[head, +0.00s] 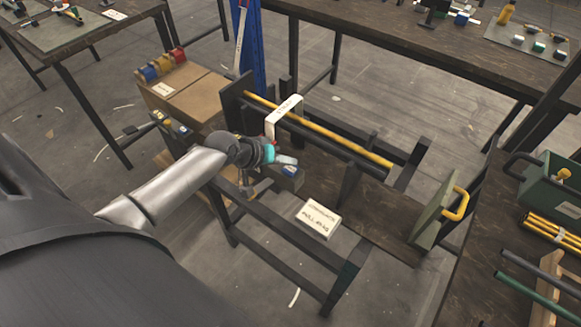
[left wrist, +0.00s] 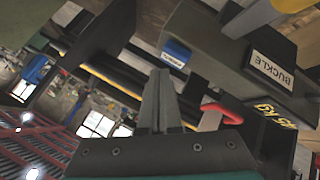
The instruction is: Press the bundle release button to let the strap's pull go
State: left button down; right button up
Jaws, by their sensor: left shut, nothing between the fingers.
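A blue button (head: 289,169) sits on a dark grey box (head: 290,181) on the bench. In the left wrist view a blue part with a small white label (left wrist: 176,52), which looks like that button, is just beyond my fingertips. My left gripper (head: 285,159) is shut and empty, close to the button; whether it touches cannot be told. Its fingers (left wrist: 159,82) stand pressed together in the wrist view. A white strap (head: 283,112) loops over the yellow and black bars behind. My right gripper is not in view.
A cream box with lettering (head: 319,218) stands on the bench, right of the gripper. A green plate with a yellow handle (head: 440,212) is at the bench's right end. Cardboard boxes (head: 185,92) stand at the left. A blue post (head: 250,50) rises behind.

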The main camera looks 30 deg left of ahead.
aim_at(287, 171)
pick_arm(q)
jog(key=shift+f, duration=0.2)
dwell(0.3)
jog(key=shift+f, duration=0.25)
jog(key=shift+f+b, duration=0.5)
jog(key=shift+f, duration=0.05)
dwell(0.6)
dwell(0.4)
jog(key=shift+r+p, duration=0.95)
jog(key=shift+p, duration=0.1)
notch_tip(287, 171, up, 5)
jog(key=p, duration=0.5)
jog(key=shift+r, duration=0.1)
